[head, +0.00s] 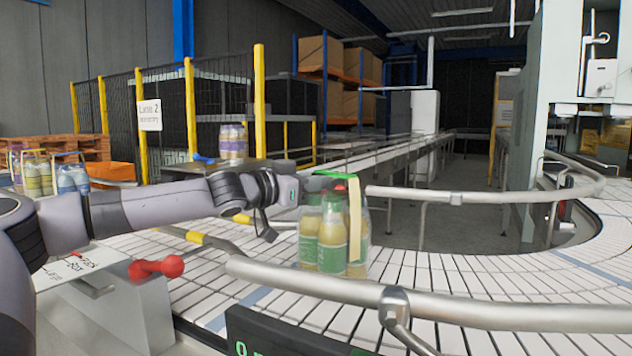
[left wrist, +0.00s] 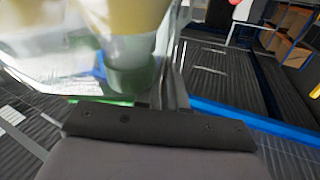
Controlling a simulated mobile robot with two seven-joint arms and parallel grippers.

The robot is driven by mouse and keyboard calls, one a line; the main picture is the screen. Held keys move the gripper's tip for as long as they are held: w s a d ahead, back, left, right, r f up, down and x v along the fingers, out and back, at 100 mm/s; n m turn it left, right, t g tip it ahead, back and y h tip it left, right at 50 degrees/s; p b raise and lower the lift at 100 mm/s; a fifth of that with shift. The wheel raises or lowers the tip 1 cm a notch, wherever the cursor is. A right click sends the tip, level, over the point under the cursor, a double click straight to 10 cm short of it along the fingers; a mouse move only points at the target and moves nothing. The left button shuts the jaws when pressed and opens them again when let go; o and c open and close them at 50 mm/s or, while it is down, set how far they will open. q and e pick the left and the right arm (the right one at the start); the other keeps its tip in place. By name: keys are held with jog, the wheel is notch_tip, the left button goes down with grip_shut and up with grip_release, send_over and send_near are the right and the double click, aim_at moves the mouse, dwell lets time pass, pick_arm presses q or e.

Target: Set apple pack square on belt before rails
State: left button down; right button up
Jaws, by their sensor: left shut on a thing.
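The apple pack (head: 330,240), clear-wrapped bottles of yellow juice with green labels, a red cap and a green top strip, is upright at the mouth of the rails. My left gripper (head: 300,188) is shut on its upper left side. Whether the pack's base touches the belt (head: 270,305) or hangs just above it, I cannot tell. In the left wrist view the pack (left wrist: 95,45) fills the upper left, close against my dark finger. The near rail (head: 480,308) and far rail (head: 415,193) start beside the pack and run right. My right gripper is not in view.
Other bottle packs (head: 70,178) sit at the far left, and one (head: 233,142) stands behind my arm. Yellow-posted fencing (head: 190,108) is behind. The belt between the rails is clear.

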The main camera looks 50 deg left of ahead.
pick_arm(q)
jog(key=shift+f, duration=0.15)
dwell(0.3)
jog(key=c, duration=1.1)
grip_release()
jog(key=shift+f, duration=0.1)
jog(key=shift+f, duration=0.35)
jog(key=shift+s+r, duration=0.25)
jog(key=shift+s, duration=1.05)
jog(key=shift+s+a+r+b, duration=0.15)
jog(key=shift+s+b, duration=0.6)
jog(key=shift+s, duration=0.45)
jog(key=shift+s+a+f+b, duration=0.1)
jog(key=shift+s+b, duration=0.65)
jog(key=shift+s, duration=0.4)
